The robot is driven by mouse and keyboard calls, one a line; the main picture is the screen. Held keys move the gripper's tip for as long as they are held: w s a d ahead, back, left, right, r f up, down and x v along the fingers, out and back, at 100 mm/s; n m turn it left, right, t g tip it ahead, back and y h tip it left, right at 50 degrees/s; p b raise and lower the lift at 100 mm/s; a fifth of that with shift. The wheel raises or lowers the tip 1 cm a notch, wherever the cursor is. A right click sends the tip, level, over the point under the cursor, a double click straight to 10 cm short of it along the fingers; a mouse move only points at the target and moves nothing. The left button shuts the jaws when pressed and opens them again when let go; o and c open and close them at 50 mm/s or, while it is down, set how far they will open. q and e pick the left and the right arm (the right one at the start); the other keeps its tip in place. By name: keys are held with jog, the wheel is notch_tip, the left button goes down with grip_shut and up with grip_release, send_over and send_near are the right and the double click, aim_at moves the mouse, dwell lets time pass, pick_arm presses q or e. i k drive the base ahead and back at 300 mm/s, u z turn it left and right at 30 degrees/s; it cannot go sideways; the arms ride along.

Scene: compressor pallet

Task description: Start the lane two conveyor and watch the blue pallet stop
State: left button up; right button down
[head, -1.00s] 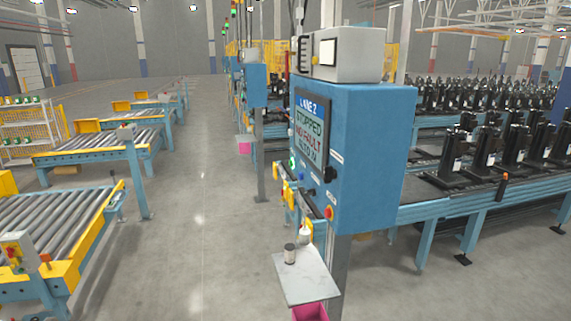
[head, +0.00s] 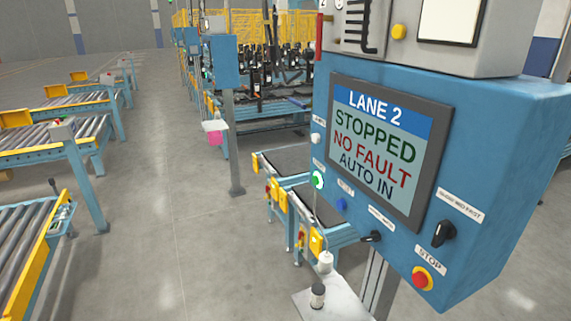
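The blue lane two control box (head: 480,235) stands close on the right in the head view. Its screen (head: 385,150) reads "LANE 2 STOPPED NO FAULT AUTO IN". A green button (head: 318,180) and a blue button (head: 341,204) sit along its left and lower side. A black selector (head: 371,237) is below the screen, and another black knob (head: 443,234) is at the right. A red stop button (head: 422,278) on yellow is at the bottom. The lane conveyor (head: 290,205) shows partly behind the box. I see no blue pallet. Neither gripper is in view.
A small shelf (head: 340,308) under the box holds a dark-topped canister (head: 317,295) and a white bottle (head: 325,262). Roller conveyors (head: 30,245) line the left. A post with another blue box (head: 227,62) stands farther back. The grey floor aisle (head: 160,220) between is clear.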

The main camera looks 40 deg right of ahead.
aim_at(315, 180)
jog(key=i, duration=2)
jog(key=z, duration=3.35)
